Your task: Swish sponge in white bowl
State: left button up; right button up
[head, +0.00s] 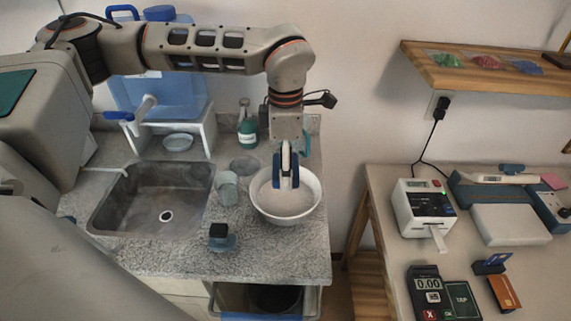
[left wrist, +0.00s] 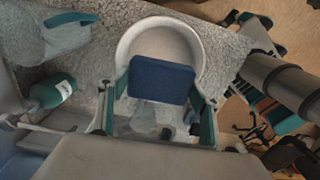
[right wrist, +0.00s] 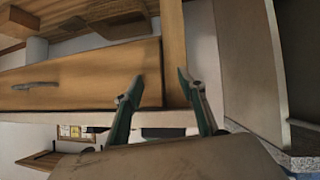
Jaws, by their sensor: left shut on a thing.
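The white bowl (head: 314,196) stands on the grey stone counter, right of the sink, and holds pale, cloudy contents. My left gripper (head: 286,184) points down over the bowl and is shut on the blue sponge. In the left wrist view the sponge (left wrist: 161,80) sits between the two fingers, in front of the round bowl (left wrist: 125,50). The sponge's lower end is at or inside the bowl; I cannot tell whether it touches the contents. My right gripper (right wrist: 158,95) has its fingers apart, empty, facing wooden furniture; it is outside the head view.
A glass (head: 228,189) and a clear dish (head: 245,166) stand just left of the bowl. A green bottle (head: 247,132) is behind. A small black-topped blue item (head: 221,238) is in front. The metal sink (head: 150,200) is left. A table (head: 385,225) with devices stands right.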

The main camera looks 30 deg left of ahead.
pick_arm(q)
jog(key=shift+r, duration=0.1)
dwell(0.4)
jog(key=shift+r+p, duration=0.45)
jog(key=shift+r, duration=1.45)
